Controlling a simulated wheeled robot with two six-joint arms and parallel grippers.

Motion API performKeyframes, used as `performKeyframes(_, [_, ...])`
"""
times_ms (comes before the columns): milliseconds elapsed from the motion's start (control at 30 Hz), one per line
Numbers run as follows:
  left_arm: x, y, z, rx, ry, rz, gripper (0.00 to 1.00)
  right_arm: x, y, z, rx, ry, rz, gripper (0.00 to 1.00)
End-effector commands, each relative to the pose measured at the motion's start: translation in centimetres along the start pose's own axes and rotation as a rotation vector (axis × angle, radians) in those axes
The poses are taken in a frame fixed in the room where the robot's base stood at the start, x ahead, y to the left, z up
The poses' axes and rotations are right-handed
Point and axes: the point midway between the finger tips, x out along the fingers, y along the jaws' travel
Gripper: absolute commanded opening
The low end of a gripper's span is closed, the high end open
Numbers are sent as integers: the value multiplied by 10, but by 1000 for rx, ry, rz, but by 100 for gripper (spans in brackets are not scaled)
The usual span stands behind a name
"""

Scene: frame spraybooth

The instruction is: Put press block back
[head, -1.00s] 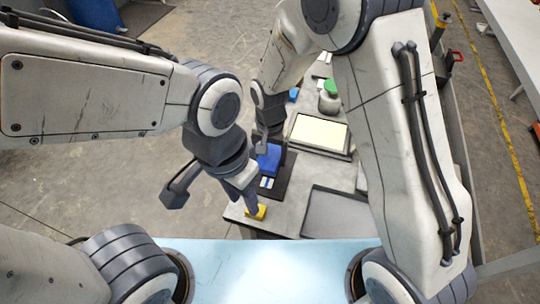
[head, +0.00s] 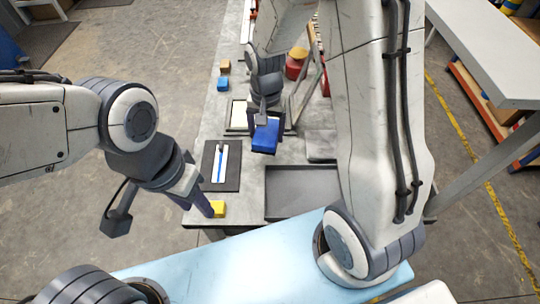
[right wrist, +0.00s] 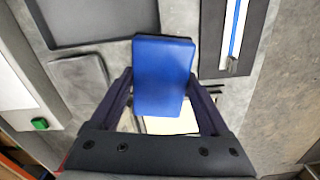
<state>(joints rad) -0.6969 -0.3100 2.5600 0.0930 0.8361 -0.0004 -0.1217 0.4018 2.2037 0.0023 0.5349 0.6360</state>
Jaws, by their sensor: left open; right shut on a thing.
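The press block, a blue block (head: 265,135), is held between the fingers of my right gripper (head: 266,118). It also shows in the right wrist view (right wrist: 165,75), between the dark fingers and above the table. A dark mat (head: 232,182) lies to its left, with a white strip (head: 215,172) and a thin blue piece (head: 221,160) uncovered on it. My left gripper (head: 209,211) is open, low at the table's near left corner, beside a small yellow block (head: 219,209). Whether its fingers touch the yellow block cannot be told.
An empty dark tray (head: 300,193) lies at the front right, with a flat grey pad (head: 321,146) behind it. A framed cream panel (head: 237,115) lies behind the mat, partly hidden. Small blue (head: 223,84) and tan (head: 224,66) blocks and a red jar (head: 296,66) stand farther back.

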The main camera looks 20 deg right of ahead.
Motion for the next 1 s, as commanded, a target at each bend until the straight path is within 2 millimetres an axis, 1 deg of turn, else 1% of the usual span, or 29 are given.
performKeyframes(33, [10,-1,1,0,0,0,42,2,25,-5,45,2,-2,35])
performKeyframes(100, [16,-1,1,0,0,0,42,-2,54,-8,88,3,-2,35])
performKeyframes(200, [22,-2,1,0,0,0,42,-4,87,-6,138,3,-2,35])
performKeyframes(300, [25,-2,1,0,0,0,42,-6,108,-2,170,2,-1,35])
performKeyframes(400, [26,-2,1,0,0,0,42,-7,118,0,186,0,0,35])
performKeyframes(467, [26,-2,1,0,0,0,42,-5,117,0,188,-1,0,35])
performKeyframes(567, [22,-2,1,0,0,0,42,3,103,-4,185,-4,2,35])
performKeyframes(800, [12,-1,1,0,0,0,42,36,50,-18,183,-4,2,35])
performKeyframes(900, [8,-1,0,0,0,0,42,48,31,-24,186,-4,2,35])
performKeyframes(1000, [5,0,0,-1,0,0,42,56,18,-29,189,-1,1,35])
